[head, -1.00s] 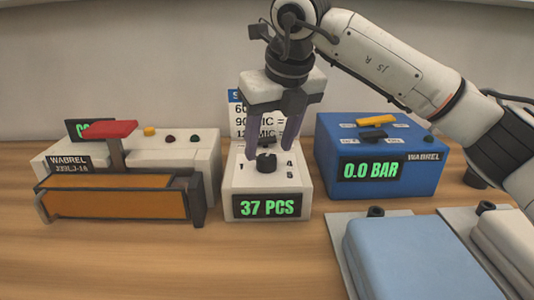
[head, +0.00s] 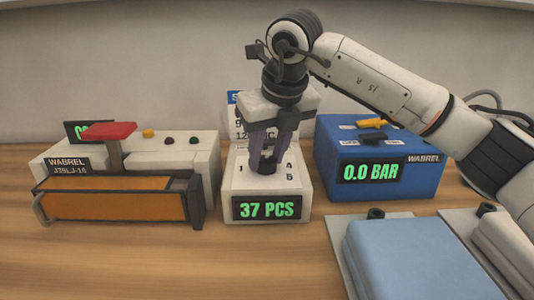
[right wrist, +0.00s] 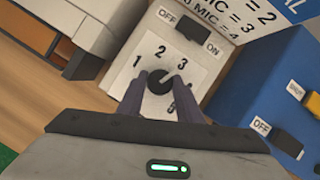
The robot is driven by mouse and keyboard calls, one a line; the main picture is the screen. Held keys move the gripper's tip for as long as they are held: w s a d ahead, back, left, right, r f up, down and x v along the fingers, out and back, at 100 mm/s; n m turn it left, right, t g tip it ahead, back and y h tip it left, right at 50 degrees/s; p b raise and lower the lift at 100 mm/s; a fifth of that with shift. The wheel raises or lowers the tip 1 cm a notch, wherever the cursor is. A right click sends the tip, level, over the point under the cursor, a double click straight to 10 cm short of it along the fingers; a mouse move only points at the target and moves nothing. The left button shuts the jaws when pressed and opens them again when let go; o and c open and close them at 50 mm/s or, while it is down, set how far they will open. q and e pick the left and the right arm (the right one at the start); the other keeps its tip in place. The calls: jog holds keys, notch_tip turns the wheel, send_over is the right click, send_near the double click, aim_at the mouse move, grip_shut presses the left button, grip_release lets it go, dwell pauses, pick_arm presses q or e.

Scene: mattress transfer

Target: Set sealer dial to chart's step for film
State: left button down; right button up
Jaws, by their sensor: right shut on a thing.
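The dial (right wrist: 159,82) is a black knob on a white box (head: 235,182) whose front display (head: 267,208) reads 37 PCS. In the right wrist view, step numbers 1, 2, 3 and 5 show around it; 4 is hidden there but shows in the head view. My right gripper (head: 267,164) points down and is shut on the dial, one finger on each side. The exact dial setting is hard to tell. The chart (right wrist: 240,20) stands behind the box, partly covered by my gripper; lines ending in 2, 3 and 4 are readable. My left gripper is not in view.
A WABREL sealer (head: 125,205) with a red handle (head: 108,130) stands left. A blue box (head: 425,185) reading 0.0 BAR, with a yellow lever (head: 371,124), stands right. Blue (head: 410,262) and white (head: 505,245) mattresses lie front right. An OFF/ON switch (right wrist: 190,29) is behind the dial.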

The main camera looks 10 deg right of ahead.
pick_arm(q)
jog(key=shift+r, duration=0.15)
pick_arm(e)
jog(key=shift+r+n, duration=0.1)
jog(key=shift+n, duration=0.2)
jog(key=shift+n+y+p, duration=0.3)
jog(key=shift+n+p, duration=0.2)
jog(key=shift+p, duration=0.05)
jog(key=n+p, duration=0.1)
jog(key=n, duration=0.1)
jog(key=n+g+y+p, duration=0.1)
jog(key=n+p, duration=0.1)
jog(key=shift+d+r+y, duration=0.15)
jog(key=shift+y, duration=0.15)
jog(key=n+p, duration=0.2)
jog(key=n, duration=0.1)
jog(key=shift+w+g+y, duration=0.1)
jog(key=shift+g+y, duration=0.2)
jog(key=shift+g, duration=0.1)
jog(key=shift+n+p, duration=0.5)
jog(key=shift+p, duration=0.1)
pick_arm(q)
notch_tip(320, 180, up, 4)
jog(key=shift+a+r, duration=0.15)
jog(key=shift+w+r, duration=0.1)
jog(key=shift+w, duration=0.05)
pick_arm(e)
jog(key=o, duration=1)
jog(key=shift+f, duration=0.2)
